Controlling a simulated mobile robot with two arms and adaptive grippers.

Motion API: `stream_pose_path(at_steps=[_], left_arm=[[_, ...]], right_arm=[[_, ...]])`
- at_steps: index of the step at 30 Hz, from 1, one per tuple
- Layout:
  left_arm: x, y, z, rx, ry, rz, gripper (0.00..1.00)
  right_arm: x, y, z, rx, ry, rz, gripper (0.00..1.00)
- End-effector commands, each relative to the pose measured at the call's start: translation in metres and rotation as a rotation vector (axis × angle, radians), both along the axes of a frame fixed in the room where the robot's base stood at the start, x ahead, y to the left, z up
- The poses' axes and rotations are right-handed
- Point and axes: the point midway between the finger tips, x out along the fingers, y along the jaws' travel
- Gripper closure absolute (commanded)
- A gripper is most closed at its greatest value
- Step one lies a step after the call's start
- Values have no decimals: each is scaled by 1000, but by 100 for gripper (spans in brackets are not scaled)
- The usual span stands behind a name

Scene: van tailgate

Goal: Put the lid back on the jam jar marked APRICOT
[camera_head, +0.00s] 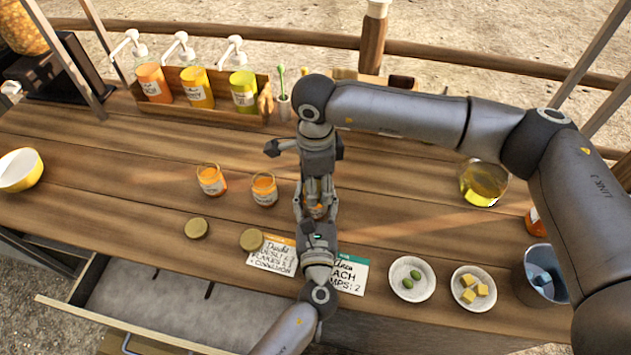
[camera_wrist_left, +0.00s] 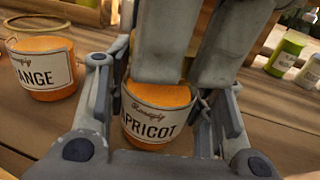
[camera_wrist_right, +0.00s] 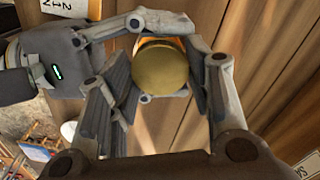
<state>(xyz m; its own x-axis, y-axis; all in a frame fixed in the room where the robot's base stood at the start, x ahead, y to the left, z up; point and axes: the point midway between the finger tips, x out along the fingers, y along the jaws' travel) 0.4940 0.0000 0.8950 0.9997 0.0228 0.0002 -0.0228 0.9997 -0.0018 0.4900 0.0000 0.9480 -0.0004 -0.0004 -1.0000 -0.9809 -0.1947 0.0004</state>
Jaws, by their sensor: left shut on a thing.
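The jar marked APRICOT (camera_wrist_left: 150,118) stands upright, its label clear in the left wrist view. My left gripper (camera_head: 317,222) is shut on this jar, with fingers on both sides of it. My right gripper (camera_head: 317,185) comes down from above over the same jar. In the right wrist view a gold lid (camera_wrist_right: 162,68) lies between the right fingers (camera_wrist_right: 162,75), over the jar's mouth. The fingers flank the lid closely; whether they grip it, or whether it rests on the rim, I cannot tell. Right fingers hide much of the jar's top in the left wrist view.
A second jar marked ORANGE (camera_wrist_left: 45,70) and another orange jar (camera_head: 210,181) stand open to the left. Two gold lids (camera_head: 196,228) (camera_head: 252,240) lie on the counter before them. Paper cards (camera_head: 348,276), small plates (camera_head: 412,293) and a pump-bottle rack (camera_head: 263,103) surround the work area.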

Motion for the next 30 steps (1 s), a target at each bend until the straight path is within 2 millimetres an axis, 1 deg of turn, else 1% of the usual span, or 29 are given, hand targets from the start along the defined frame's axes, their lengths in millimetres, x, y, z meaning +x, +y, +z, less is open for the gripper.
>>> stream_pose_path(at_steps=[1,6,12,13,18,27,30], left_arm=[[0,0,-1,0,1,0,100],[0,0,-1,0,1,0,100],[0,0,-1,0,1,0,100],[0,0,-1,0,1,0,100],[0,0,-1,0,1,0,100],[0,0,-1,0,1,0,100],[0,0,-1,0,2,0,100]], right_arm=[[0,0,0,0,0,0,64],[0,0,0,0,0,0,85],[0,0,0,0,0,-5,85],[0,0,0,0,0,-5,52],[0,0,0,0,0,-5,31],[0,0,1,0,0,-5,31],[0,0,6,0,-1,-5,31]])
